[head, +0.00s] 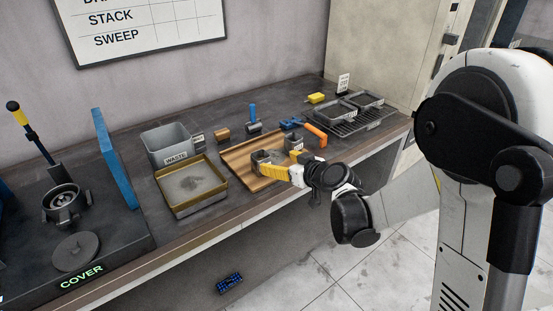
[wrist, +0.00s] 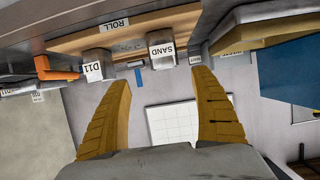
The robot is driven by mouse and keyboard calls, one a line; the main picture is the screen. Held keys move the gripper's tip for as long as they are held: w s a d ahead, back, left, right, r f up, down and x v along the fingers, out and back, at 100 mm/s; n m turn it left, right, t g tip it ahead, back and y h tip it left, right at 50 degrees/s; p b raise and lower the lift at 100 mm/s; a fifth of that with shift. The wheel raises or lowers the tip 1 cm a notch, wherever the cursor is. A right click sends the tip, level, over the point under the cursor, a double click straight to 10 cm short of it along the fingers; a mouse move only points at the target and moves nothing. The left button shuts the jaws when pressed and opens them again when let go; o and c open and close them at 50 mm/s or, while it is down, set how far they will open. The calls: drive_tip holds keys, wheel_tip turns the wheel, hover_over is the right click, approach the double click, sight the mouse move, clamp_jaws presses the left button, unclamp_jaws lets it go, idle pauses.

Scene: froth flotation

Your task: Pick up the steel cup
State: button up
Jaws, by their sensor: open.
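Two small grey metal cups stand on the wooden tray (head: 240,163), and I cannot tell which is the steel cup. One cup (head: 261,156) is at the tray's middle, the other (head: 294,140) farther right. In the wrist view, which is upside down, one cup is labelled SAND (wrist: 161,52) and the other D11 (wrist: 98,64). My gripper (head: 283,163) is open with yellow fingers, at the tray's front edge. In the wrist view the SAND cup lies ahead, between the line of my fingertips (wrist: 162,80), with nothing held. D11 is off to the left.
A brass-rimmed sieve tray (head: 190,186) and a grey WASTE bin (head: 168,145) stand left of the wooden tray. An orange-handled tool (head: 315,134), a blue-handled tool (head: 253,118) and a rack with grey pans (head: 345,113) are behind and right. A blue panel (head: 116,158) stands at the left.

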sight(257, 156)
drive_tip(key=x, duration=0.2)
drive_tip(key=b+x, duration=0.1)
drive_tip(key=x, duration=0.1)
drive_tip(key=shift+a+f, duration=0.15)
drive_tip(key=shift+a, duration=0.25)
drive_tip(key=b+x, duration=0.2)
drive_tip(key=x, duration=0.3)
drive_tip(key=shift+w+a+b, duration=0.3)
drive_tip(key=shift+a, duration=0.05)
drive_tip(key=shift+s, duration=0.1)
drive_tip(key=c, duration=1.3)
